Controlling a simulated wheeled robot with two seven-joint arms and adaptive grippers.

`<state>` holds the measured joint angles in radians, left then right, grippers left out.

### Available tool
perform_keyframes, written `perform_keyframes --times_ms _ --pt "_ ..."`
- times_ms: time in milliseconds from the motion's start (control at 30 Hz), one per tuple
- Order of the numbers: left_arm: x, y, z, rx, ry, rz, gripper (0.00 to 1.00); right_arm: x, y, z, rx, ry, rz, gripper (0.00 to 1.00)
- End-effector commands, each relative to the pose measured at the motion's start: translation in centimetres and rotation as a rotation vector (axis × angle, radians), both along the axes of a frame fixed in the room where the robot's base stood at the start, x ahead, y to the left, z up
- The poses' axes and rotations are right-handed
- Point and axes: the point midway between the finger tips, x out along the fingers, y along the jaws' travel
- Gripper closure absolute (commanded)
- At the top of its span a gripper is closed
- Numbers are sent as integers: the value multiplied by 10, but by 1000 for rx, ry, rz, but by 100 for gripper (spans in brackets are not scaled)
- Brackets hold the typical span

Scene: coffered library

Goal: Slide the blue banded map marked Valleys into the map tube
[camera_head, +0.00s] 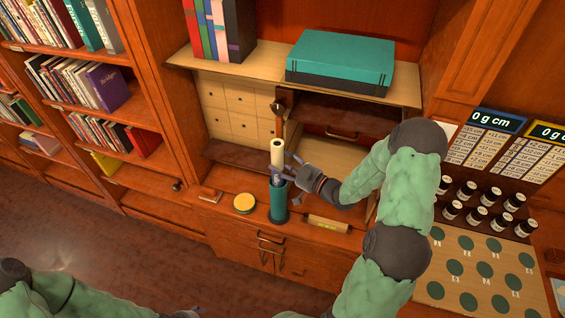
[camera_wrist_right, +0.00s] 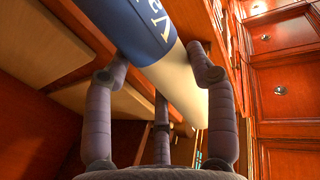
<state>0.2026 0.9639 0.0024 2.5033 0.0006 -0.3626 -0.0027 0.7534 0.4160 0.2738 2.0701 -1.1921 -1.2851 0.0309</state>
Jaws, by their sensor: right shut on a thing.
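The map (camera_head: 277,155) is a cream roll with a blue band, held upright. Its band (camera_wrist_right: 148,28) carries white letters, only partly visible in the right wrist view. My right gripper (camera_head: 284,172) is shut on the map, and its fingers (camera_wrist_right: 165,75) are around the roll. The map tube (camera_head: 279,206) is a dark teal cylinder standing on the cabinet ledge. The map is in line above the tube, with the blue band close to its mouth. Fingers cover this spot, so I cannot tell how far the lower end is inside. My left gripper (camera_head: 190,313) barely shows at the bottom edge.
A round yellow lid (camera_head: 244,203) lies left of the tube. A teal box (camera_head: 341,63) sits on the upper shelf. Several small bottles (camera_head: 477,206) stand at the right.

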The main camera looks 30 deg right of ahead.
Motion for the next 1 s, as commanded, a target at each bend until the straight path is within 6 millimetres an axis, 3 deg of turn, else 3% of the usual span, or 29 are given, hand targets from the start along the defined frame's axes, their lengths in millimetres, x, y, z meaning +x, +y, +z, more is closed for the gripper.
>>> perform_keyframes --times_ms 400,433,500,867,1000 --pt "0 0 -2 0 0 0 30 0 0 -2 -1 -1 0 80" --pt "0 0 -2 0 0 0 30 0 0 -2 -1 -1 0 35" --pt "0 0 -2 0 0 0 30 0 0 -2 -1 -1 0 16" --pt "0 0 -2 0 0 0 30 -1 -1 -2 0 0 0 16" --pt "0 0 -2 0 0 0 30 -9 -5 -2 0 0 -3 16"
